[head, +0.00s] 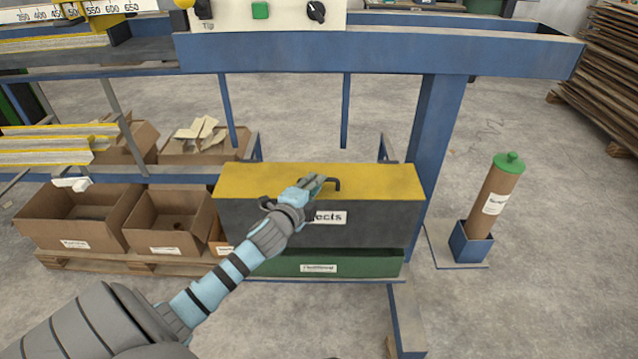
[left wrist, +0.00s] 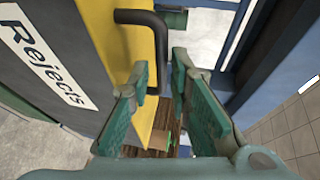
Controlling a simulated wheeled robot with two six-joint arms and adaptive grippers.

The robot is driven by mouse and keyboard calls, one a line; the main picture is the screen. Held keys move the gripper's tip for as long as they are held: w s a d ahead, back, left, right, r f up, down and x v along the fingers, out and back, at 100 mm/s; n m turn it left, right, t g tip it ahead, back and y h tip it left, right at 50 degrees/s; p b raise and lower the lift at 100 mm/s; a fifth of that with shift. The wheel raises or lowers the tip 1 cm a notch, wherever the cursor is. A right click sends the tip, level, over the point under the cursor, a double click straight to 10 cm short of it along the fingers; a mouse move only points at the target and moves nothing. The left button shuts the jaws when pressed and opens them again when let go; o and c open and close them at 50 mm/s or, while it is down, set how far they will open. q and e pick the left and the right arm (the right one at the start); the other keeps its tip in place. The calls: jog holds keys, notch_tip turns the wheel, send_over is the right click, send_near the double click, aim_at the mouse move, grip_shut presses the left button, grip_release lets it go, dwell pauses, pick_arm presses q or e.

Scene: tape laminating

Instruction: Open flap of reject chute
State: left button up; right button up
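The reject chute is a dark grey box (head: 368,222) with a white "Rejects" label, partly hidden behind my left gripper in the head view. Its yellow flap (head: 385,180) lies flat on top, closed. A black bent handle (head: 335,182) is on the flap; it also shows in the left wrist view (left wrist: 159,45). My left gripper (head: 318,182) is at the handle. In the left wrist view its two fingers (left wrist: 160,72) are apart, with the handle showing in the gap between the tips. I cannot tell whether they touch it. My right gripper is not in view.
A green bin (head: 345,264) stands below the chute. Blue frame posts (head: 437,130) rise beside it, with a blue beam above. Cardboard boxes (head: 170,215) on a pallet stand left. A brown tube with a green cap (head: 495,195) stands right in a blue holder.

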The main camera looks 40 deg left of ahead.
pick_arm(q)
jog(key=shift+x, duration=1.65)
grip_shut()
